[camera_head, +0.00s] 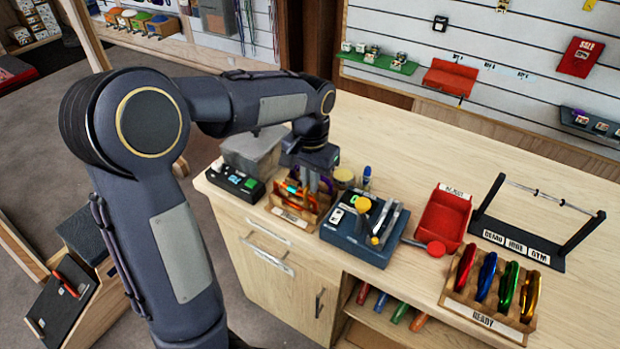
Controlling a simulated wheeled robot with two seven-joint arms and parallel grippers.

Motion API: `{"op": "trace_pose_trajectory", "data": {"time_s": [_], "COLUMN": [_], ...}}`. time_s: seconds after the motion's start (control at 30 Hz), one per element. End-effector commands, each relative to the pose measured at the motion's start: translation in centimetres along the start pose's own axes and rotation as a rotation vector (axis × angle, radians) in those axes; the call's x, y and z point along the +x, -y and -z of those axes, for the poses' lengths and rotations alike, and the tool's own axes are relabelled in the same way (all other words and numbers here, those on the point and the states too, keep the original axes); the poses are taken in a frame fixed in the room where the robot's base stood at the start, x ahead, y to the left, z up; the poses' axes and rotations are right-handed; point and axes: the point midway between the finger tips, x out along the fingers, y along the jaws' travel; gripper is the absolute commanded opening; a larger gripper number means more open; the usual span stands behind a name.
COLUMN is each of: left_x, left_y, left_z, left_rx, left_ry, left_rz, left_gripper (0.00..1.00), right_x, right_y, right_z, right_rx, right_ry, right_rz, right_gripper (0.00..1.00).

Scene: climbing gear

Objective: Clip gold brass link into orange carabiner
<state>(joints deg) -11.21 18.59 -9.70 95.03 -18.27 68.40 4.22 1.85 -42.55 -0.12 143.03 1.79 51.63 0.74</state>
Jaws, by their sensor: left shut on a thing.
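My left gripper (316,188) reaches down over a small wooden rack (286,216) near the left end of the counter. Its fingers are shut on an orange carabiner (303,198) at the rack. The fingers and wrist hide part of the carabiner, and I cannot tell whether it is clear of the rack. A purple piece shows behind the fingers. I cannot make out a gold brass link for certain. My right gripper is not in view.
A blue fixture (352,241) with yellow knobs and metal levers stands right of the rack. Farther right are a red tray (443,220), a black stand (517,248) with a bar, and a READY rack (487,316) of coloured carabiners. The counter behind is clear.

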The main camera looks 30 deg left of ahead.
Motion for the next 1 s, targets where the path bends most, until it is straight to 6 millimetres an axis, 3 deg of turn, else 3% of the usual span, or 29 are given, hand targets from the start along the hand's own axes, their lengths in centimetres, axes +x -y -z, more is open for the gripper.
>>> {"op": "trace_pose_trajectory", "data": {"time_s": [0.97,1.0], "left_x": [0.19,0.19], "left_y": [-0.51,-0.51], "left_z": [0.01,0.01], "left_rx": [0.0,0.0], "left_ry": [0.0,0.0], "left_rz": [0.0,0.0], "left_gripper": [0.0,0.13], "right_x": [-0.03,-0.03], "right_y": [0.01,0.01], "right_z": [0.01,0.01], "right_rx": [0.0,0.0], "right_ry": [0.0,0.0], "right_rz": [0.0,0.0], "right_gripper": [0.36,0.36]}}
